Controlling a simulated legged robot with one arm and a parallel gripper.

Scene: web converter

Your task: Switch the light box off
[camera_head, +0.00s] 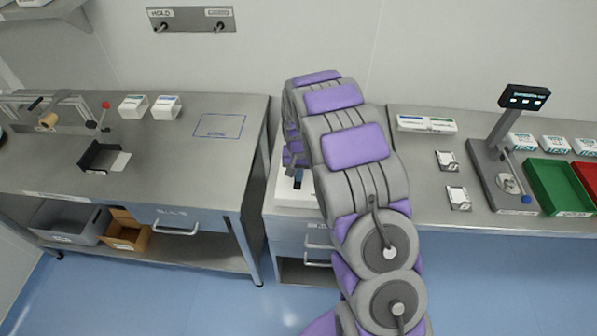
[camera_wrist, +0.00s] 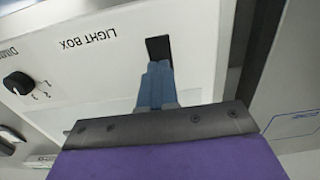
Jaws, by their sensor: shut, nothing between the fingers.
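The light box (camera_wrist: 85,68) is a white casing, its label upside down in the wrist view. A black rocker switch (camera_wrist: 158,49) is set in its face, and a round black dimmer knob (camera_wrist: 19,83) lies to the left. My gripper (camera_wrist: 158,68) is shut and empty, its blue fingertips right at the switch's lower edge and partly covering it. I cannot tell whether they touch it. In the head view a part of the white light box (camera_head: 285,192) shows left of my arm; the arm hides much of it.
The left bench (camera_head: 60,165) holds a press-like fixture, small white boxes and a black tray (camera_head: 100,158). On the right bench stand a scale with a display (camera_head: 524,97) and green (camera_head: 560,188) and red bins. A gap separates the left bench from the middle one.

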